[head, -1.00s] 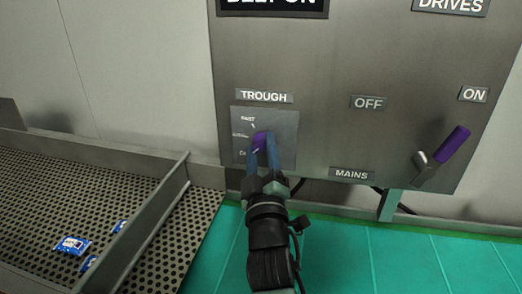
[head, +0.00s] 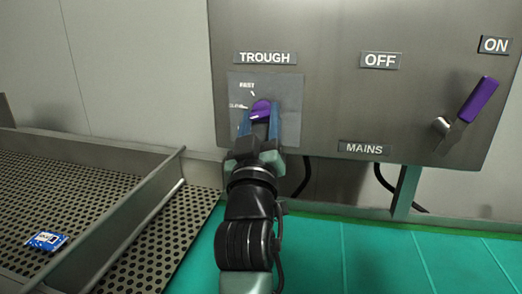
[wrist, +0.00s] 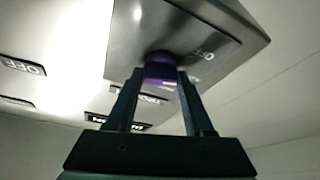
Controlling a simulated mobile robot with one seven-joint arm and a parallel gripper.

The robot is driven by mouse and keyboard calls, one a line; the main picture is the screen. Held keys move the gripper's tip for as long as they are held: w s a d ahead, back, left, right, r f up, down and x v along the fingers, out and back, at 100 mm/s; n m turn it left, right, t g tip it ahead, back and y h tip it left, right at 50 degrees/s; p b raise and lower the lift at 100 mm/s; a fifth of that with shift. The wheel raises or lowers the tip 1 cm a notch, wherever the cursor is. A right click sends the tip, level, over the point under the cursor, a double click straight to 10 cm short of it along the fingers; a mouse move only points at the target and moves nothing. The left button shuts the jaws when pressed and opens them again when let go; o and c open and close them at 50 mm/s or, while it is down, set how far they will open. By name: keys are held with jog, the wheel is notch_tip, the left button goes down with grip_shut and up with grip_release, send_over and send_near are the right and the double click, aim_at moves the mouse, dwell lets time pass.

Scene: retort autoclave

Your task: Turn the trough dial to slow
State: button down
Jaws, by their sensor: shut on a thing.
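The purple trough dial (head: 261,109) sits on a grey square plate (head: 290,83) under the TROUGH label (head: 265,58). FAST (head: 247,85) is printed at the upper left of the dial. A second label (head: 237,105) at its left is too small to read surely, and any lower mark is hidden by my finger. My gripper (head: 258,121) is shut on the dial, with one blue finger on each side. The wrist view also shows the dial (wrist: 160,71) between both fingertips. The dial's exact pointing direction is hard to tell.
A mains lever with a purple grip (head: 479,99) slants up toward the ON label (head: 495,45) at right. An OFF label (head: 380,60) is between. A perforated metal trough (head: 150,240) with a blue packet (head: 46,240) lies at left. Green floor is below.

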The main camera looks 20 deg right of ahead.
jog(key=m+h+b, duration=0.1)
jog(key=m+b, duration=0.1)
jog(key=b, duration=0.1)
jog(key=m+b, duration=0.2)
jog(key=b, duration=0.1)
jog(key=shift+a+f+g+h, duration=0.1)
jog(key=shift+f+g+h, duration=0.3)
jog(key=m+b, duration=0.1)
jog(key=m+h+b, duration=0.1)
jog(key=b, duration=0.1)
jog(key=shift+r+m+g, duration=0.2)
jog(key=shift+m+g, duration=0.2)
jog(key=shift+w+h, duration=0.1)
jog(key=shift+h, duration=0.2)
jog(key=shift+r+m, duration=0.15)
jog(key=shift+m, duration=0.25)
jog(key=shift+c, duration=1.4)
grip_release()
